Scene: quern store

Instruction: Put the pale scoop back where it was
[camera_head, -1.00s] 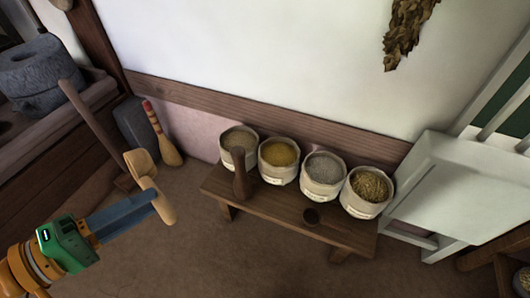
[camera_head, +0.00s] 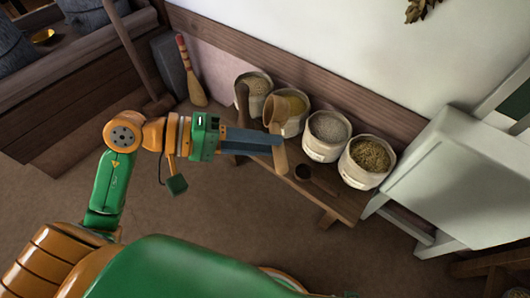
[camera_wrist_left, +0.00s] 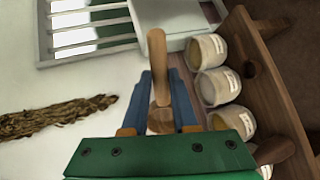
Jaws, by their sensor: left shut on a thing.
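My left gripper (camera_head: 279,141) is shut on the pale scoop (camera_head: 276,110), gripping it by its handle. The scoop is light wood, its bowl pointing up and away. In the head view it overlaps the sack of yellow grain (camera_head: 297,125); I cannot tell whether they touch. In the left wrist view the scoop's handle (camera_wrist_left: 157,60) shows between the fingers of my left gripper (camera_wrist_left: 161,80). My right gripper is out of view.
A sack of grey grain (camera_head: 326,148) and a sack of brown grain (camera_head: 359,176) stand to the right on the bench. A pale slatted piece of furniture (camera_head: 440,165) is at the right. A hand broom (camera_head: 192,85) leans on the wall. The floor before the bench is open.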

